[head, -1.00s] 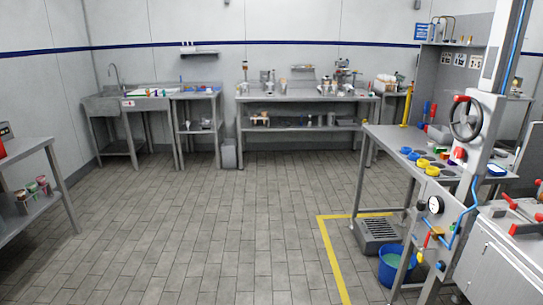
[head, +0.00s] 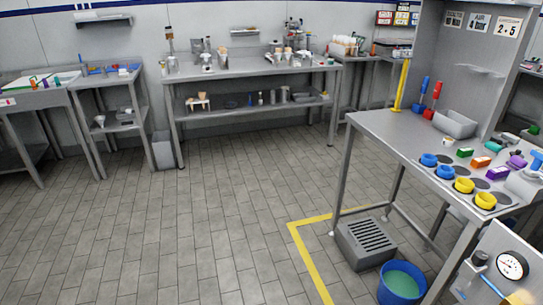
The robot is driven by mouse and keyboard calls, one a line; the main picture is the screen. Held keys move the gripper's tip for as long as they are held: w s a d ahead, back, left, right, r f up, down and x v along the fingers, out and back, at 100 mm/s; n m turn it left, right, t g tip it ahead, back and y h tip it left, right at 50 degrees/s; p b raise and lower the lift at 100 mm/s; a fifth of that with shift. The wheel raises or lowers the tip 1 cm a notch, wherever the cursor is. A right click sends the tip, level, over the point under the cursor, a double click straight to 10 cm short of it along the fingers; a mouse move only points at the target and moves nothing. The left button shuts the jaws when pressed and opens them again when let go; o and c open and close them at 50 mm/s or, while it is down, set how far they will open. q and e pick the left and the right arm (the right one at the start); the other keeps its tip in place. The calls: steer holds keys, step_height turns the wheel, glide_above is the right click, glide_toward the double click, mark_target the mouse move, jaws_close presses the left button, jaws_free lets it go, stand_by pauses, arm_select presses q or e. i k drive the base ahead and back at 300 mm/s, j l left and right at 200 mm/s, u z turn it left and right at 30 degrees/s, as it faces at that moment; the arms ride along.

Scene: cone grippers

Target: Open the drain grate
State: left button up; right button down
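The drain grate (head: 370,235) is a dark slotted panel on top of a grey box (head: 363,256). The box sits on the floor under the front of the right-hand workbench, inside a yellow floor line. The grate lies flat on the box and looks closed. Neither of my grippers shows in the head view, so their state cannot be seen.
A blue bucket (head: 402,284) with greenish content stands just right of the box. The steel workbench (head: 385,125), with its legs and low bar, stands over and behind the box. A pressure gauge panel (head: 512,265) is at the lower right. The tiled floor (head: 200,220) to the left is clear.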

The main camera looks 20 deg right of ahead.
mark_target(365, 236)
steer(key=i+z, duration=0.15)
steer(key=i, duration=0.35)
steer(key=i+j+z, duration=0.1)
steer(key=i, duration=0.4)
steer(key=i+j+z, duration=0.15)
steer(key=i, duration=0.3)
steer(key=i+j+z, duration=0.15)
steer(key=i, duration=0.35)
steer(key=j, duration=0.1)
